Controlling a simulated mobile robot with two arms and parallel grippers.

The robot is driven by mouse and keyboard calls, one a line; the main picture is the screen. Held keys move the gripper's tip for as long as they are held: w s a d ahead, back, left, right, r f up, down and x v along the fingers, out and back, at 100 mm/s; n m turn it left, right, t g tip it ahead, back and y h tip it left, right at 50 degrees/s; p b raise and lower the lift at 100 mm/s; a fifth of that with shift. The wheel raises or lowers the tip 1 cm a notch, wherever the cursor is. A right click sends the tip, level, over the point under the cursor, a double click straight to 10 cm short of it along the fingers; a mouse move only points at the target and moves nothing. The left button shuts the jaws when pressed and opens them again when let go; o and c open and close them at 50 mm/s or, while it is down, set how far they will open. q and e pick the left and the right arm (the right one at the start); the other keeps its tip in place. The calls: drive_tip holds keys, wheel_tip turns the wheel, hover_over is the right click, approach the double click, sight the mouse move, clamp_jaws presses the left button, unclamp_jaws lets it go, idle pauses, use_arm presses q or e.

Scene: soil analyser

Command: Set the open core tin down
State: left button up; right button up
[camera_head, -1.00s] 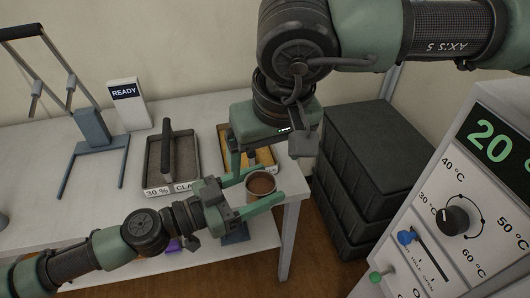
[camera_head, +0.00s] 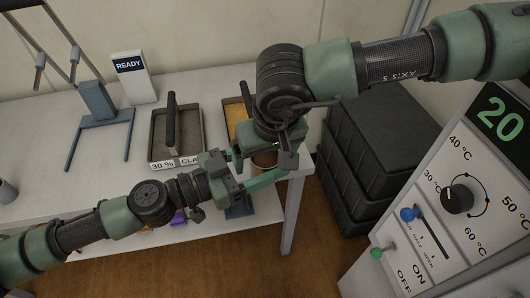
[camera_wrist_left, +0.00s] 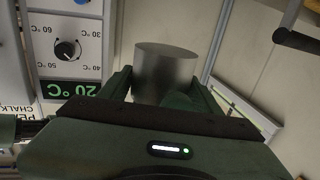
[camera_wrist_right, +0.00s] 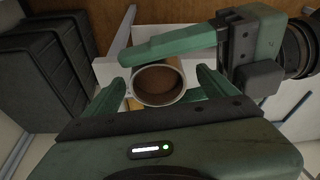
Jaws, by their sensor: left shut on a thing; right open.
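The open core tin (camera_wrist_right: 158,84) is a round metal cylinder with brown soil inside. My left gripper (camera_wrist_left: 163,90) is shut around it and holds it near the bench's right end; its metal side (camera_wrist_left: 165,68) shows in the left wrist view. In the head view the tin (camera_head: 264,160) is partly hidden by my right gripper. My right gripper (camera_wrist_right: 160,88) is open, with its fingers on either side of the tin's mouth in the right wrist view. I cannot tell whether they touch it.
The white bench (camera_head: 110,182) holds a tray labelled 30 % CLAY (camera_head: 186,143), a yellow-filled tray (camera_head: 235,118), a READY box (camera_head: 130,78) and a grey stand (camera_head: 97,105). Black stacked crates (camera_head: 370,150) and a 20 °C control panel (camera_head: 450,215) stand on the right.

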drive_tip(key=c, duration=1.3)
use_arm(q)
drive_tip(key=o, duration=1.8)
drive_tip(key=shift+c, duration=0.2)
use_arm(e)
drive_tip(key=shift+c, duration=1.2)
